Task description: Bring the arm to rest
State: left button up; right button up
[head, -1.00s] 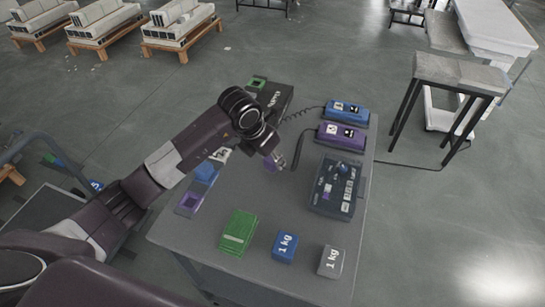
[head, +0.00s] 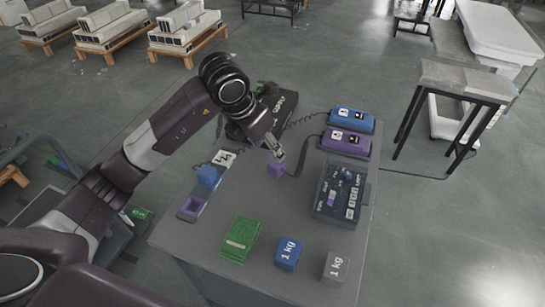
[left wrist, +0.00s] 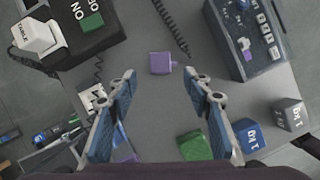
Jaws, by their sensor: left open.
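My left gripper (head: 279,147) hangs over the middle of the grey table (head: 215,255), its arm coming in from the left. In the left wrist view my left gripper (left wrist: 160,77) shows its two blue-padded fingers spread wide with nothing between them. A small purple block (head: 275,170) stands on the table just below the fingers, apart from them. It also shows in the left wrist view (left wrist: 160,63), beyond the fingertips. My right gripper is not in view.
The table holds a green block (head: 240,240), a blue 1 kg weight (head: 287,254), a grey 1 kg weight (head: 336,267), a dark control box (head: 340,192), and blue (head: 352,121) and purple (head: 345,143) corded units.

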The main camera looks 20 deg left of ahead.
pick_arm(q)
jog(key=shift+v, duration=1.2)
